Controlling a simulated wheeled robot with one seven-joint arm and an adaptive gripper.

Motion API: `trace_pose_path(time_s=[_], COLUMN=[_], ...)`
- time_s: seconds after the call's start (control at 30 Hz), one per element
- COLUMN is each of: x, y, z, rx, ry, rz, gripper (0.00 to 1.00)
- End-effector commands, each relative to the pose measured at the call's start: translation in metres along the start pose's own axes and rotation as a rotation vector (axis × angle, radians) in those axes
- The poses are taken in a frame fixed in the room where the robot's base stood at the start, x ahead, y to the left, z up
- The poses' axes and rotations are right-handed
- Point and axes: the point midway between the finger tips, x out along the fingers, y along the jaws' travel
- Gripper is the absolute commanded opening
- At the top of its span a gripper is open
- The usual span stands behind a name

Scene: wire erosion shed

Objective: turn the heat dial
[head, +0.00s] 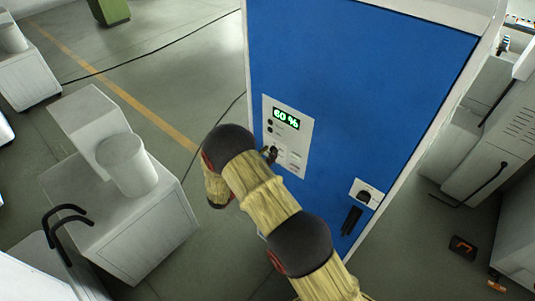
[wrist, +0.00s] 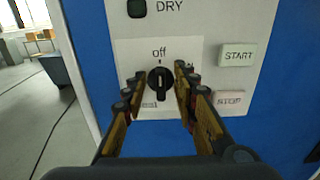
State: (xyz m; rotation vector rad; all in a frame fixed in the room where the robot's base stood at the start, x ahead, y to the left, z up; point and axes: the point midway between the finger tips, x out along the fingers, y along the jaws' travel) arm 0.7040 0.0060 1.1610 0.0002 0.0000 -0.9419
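The heat dial (wrist: 159,84) is a black round knob with a pale mark, on a white panel in the wrist view. Its raised grip stands about upright under the word "off". More lettering at its lower left is partly hidden by a finger. My gripper (wrist: 160,79) is open, with one finger at each side of the dial. The right finger looks apart from the knob; whether the left one touches it I cannot tell. In the head view my gripper (head: 270,154) is at the lower left of the control panel (head: 300,128), hiding the dial.
The panel is on a blue cabinet (head: 350,80) and its display (head: 286,119) reads "60 %". START (wrist: 237,55) and STOP (wrist: 229,99) buttons lie right of the dial. A rotary switch (head: 366,193) and black handle (head: 351,220) are lower right.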

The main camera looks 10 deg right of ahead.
Motion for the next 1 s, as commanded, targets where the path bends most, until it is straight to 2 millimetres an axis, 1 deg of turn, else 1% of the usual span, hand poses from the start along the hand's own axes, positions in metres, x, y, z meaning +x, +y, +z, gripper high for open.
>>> trace_pose_path(time_s=[0.13,0.63,1.0], x=[-0.0003,-0.0006,-0.0006], y=[0.0000,-0.0001,0.0000], z=[-0.0003,-0.0003,-0.0004], rx=[0.000,0.000,0.002], ry=[0.000,0.000,0.000], rz=[0.000,0.000,0.000], gripper=[0.28,0.00,0.00])
